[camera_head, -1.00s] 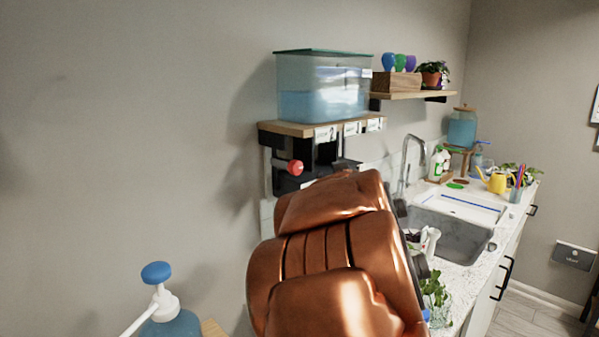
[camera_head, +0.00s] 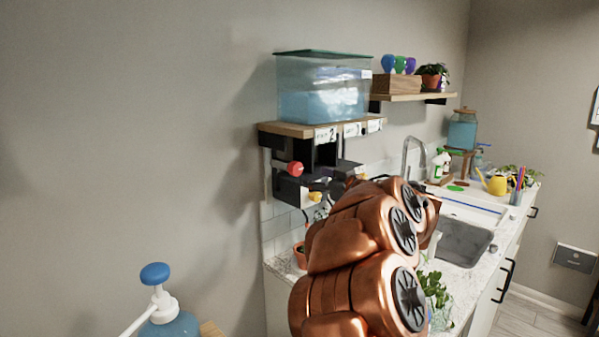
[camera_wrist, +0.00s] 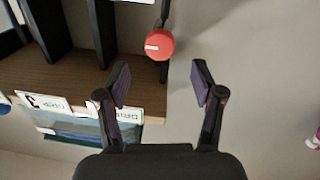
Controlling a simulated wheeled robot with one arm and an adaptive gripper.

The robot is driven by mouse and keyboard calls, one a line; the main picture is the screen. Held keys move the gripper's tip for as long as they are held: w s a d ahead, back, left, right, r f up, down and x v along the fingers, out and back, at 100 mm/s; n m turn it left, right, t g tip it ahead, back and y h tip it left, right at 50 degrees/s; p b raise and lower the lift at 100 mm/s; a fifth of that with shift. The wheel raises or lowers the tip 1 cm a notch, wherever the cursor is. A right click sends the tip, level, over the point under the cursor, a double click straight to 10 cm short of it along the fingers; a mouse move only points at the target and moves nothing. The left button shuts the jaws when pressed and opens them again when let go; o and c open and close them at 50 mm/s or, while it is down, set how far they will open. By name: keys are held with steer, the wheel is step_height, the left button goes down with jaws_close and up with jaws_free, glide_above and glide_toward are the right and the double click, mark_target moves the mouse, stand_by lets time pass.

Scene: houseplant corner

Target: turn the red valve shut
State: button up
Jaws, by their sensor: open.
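The red valve (camera_head: 295,168) is a round red knob on the left of the black unit under the wooden shelf, against the wall. In the wrist view the red valve (camera_wrist: 160,44) shows at the top centre with a small white mark on its face. My gripper (camera_wrist: 163,80) is open and empty in the wrist view, its two dark fingers spread apart. The valve lies beyond the fingertips, slightly left of the middle of the gap, and is not touched. In the head view my copper arm hides most of the gripper.
A clear tank of water (camera_head: 322,90) with a green lid stands on the wooden shelf (camera_head: 290,129). A yellow knob (camera_head: 315,196) sits below the red valve. A pump bottle (camera_head: 165,318) stands at lower left. The sink (camera_head: 462,242) and counter lie right. The left wall is bare.

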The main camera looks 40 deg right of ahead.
mark_target(298, 170)
steer(key=w, duration=0.5)
steer(key=w+p, duration=0.1)
steer(key=w, duration=0.1)
steer(key=shift+w+a, duration=0.2)
steer(key=shift+a, duration=0.05)
steer(key=c, duration=1.1)
